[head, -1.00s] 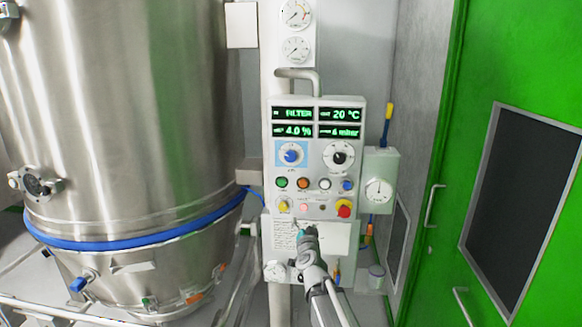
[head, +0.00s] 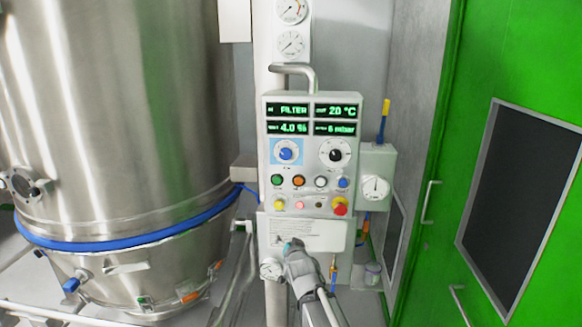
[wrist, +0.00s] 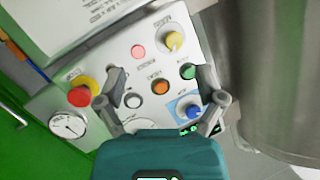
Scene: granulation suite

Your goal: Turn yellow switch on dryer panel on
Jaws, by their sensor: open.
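The dryer panel (head: 269,160) is a pale box with green displays, two large dials and rows of buttons. The yellow switch (head: 279,204) is a small round knob at the lower left of the panel. In the wrist view, which is turned over, the yellow switch (wrist: 173,40) is at the top, beyond the fingertips. My gripper (head: 290,244) is below the button rows, in front of the white label plate. In the wrist view my gripper (wrist: 160,82) is open, with nothing between its fingers. It is apart from the yellow switch.
A red knob on a yellow base (head: 340,206) is at the panel's lower right. A blue dial (head: 286,153) and several buttons sit above the yellow switch. A steel vessel (head: 120,110) stands at left. A green door (head: 450,150) is at right.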

